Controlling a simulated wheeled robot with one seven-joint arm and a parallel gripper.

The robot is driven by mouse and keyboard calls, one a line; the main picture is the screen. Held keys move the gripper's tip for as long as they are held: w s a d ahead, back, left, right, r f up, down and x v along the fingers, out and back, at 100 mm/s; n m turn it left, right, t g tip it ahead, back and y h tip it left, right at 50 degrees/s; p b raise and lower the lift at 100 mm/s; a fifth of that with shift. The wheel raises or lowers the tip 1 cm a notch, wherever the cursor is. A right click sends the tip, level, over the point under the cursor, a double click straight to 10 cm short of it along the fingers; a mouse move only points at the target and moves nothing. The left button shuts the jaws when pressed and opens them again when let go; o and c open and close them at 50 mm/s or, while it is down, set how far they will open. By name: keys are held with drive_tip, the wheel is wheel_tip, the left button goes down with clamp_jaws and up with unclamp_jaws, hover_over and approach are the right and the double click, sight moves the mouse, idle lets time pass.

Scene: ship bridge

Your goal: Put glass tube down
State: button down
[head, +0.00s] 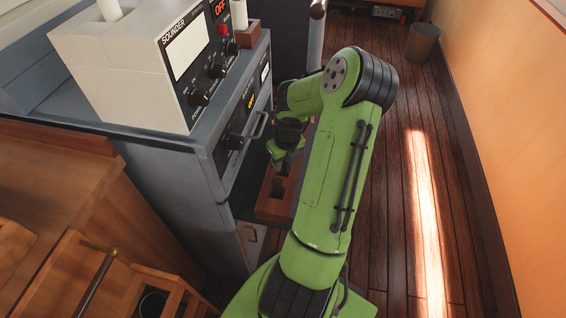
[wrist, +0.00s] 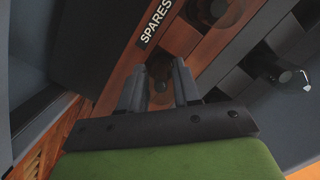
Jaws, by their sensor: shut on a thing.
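In the head view my gripper (head: 283,160) points down beside the grey console, above a reddish wooden rack (head: 276,207). In the wrist view my gripper (wrist: 158,85) has its two dark fingers a little apart, over wooden strips beside a black label reading SPARES (wrist: 157,20). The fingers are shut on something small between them. The glass tube itself cannot be made out clearly; the fingers and the dark background mostly hide it. Whether its end touches the rack cannot be told.
The grey console (head: 170,165) with a drawer handle (head: 261,125) stands close left of my gripper. A white sounder box (head: 130,75) sits on it. A wooden stool-like piece (head: 150,280) is at lower left. The plank floor (head: 400,200) at right is clear up to a bin (head: 422,42).

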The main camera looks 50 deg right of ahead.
drive_tip(key=shift+f, duration=0.1)
drive_tip(key=c, duration=0.8)
unclamp_jaws()
drive_tip(key=r+p, duration=0.1)
drive_tip(key=r, duration=0.3)
drive_tip(key=s+r+p, duration=0.1)
drive_tip(key=r+p, duration=0.1)
drive_tip(key=r, duration=0.2)
drive_tip(key=r+p, duration=0.1)
drive_tip(key=r, duration=0.3)
drive_tip(key=shift+s+a+p, duration=0.3)
drive_tip(key=shift+s, duration=0.05)
